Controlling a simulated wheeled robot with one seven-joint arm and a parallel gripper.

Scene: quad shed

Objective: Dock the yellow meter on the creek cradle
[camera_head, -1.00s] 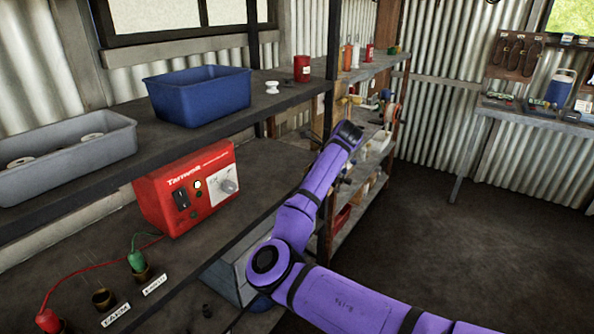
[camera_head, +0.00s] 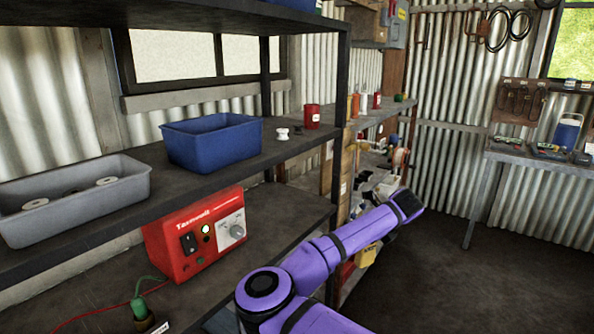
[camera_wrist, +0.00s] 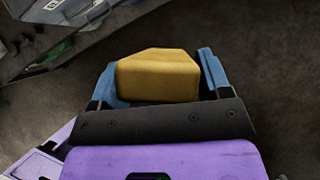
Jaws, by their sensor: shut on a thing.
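The yellow meter (camera_wrist: 157,76) is held between the blue fingers of my gripper (camera_wrist: 160,78) in the wrist view. A finger stands on each side of it, and its face is turned away. In the head view a yellow piece (camera_head: 367,255) shows just below my purple arm, partly hidden by it; it looks like the same meter. The gripper itself is mostly hidden behind the arm there. I cannot make out the creek cradle; a small label (camera_head: 160,328) is cut off at the bottom edge.
A red energiser box (camera_head: 197,235) stands on the lower shelf at left. A grey tray (camera_head: 72,215) and a blue bin (camera_head: 205,157) sit on the shelf above. A cluttered rack stands behind my arm. The floor (camera_head: 440,265) at right is clear.

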